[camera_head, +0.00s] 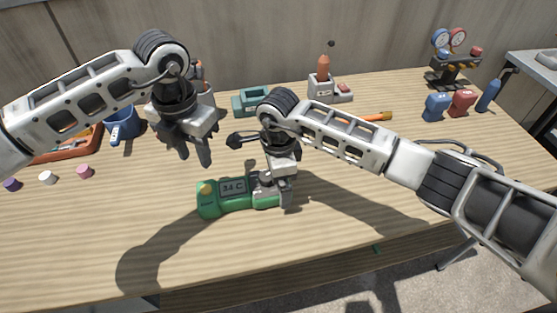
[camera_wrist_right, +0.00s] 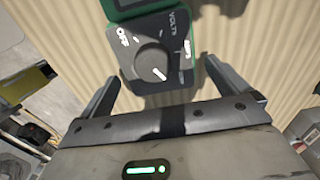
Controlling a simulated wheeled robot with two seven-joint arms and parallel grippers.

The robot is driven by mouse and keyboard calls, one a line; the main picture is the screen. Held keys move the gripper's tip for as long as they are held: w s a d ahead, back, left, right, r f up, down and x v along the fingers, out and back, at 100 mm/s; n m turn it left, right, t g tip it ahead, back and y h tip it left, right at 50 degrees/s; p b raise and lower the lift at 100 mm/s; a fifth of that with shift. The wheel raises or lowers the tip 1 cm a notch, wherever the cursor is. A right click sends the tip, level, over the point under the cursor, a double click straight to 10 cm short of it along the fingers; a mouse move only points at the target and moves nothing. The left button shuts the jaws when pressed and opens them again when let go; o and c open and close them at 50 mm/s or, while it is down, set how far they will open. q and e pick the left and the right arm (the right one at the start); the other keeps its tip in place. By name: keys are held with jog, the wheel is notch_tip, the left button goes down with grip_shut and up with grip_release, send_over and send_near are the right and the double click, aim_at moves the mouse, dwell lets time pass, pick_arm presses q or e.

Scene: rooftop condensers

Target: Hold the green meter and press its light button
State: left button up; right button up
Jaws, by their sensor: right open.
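The green meter (camera_head: 237,196) lies on the wooden table near its front edge. Its screen reads about "34 C" and a yellowish button (camera_head: 206,189) shows at its left end. My right gripper (camera_head: 273,193) is over the meter's right end. In the right wrist view the dark dial face of the meter (camera_wrist_right: 153,58) lies between and ahead of the fingers of my right gripper (camera_wrist_right: 178,90), with gaps on both sides, so it is not clamped. My left gripper (camera_head: 197,150) hangs above the table, up and left of the meter, its fingers apart and empty.
A teal holder (camera_head: 251,100) and a grey stand with an orange-handled tool (camera_head: 322,84) are at the back. A blue cup (camera_head: 122,124), an orange tray (camera_head: 75,148) and small caps (camera_head: 84,171) lie left. Gauges (camera_head: 450,50) stand back right.

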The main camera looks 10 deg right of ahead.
jog(key=shift+f, duration=0.9)
jog(key=c, duration=1)
pick_arm(q)
jog(key=shift+c, duration=0.6)
pick_arm(e)
jog(key=c, duration=0.3)
pick_arm(q)
grip_shut()
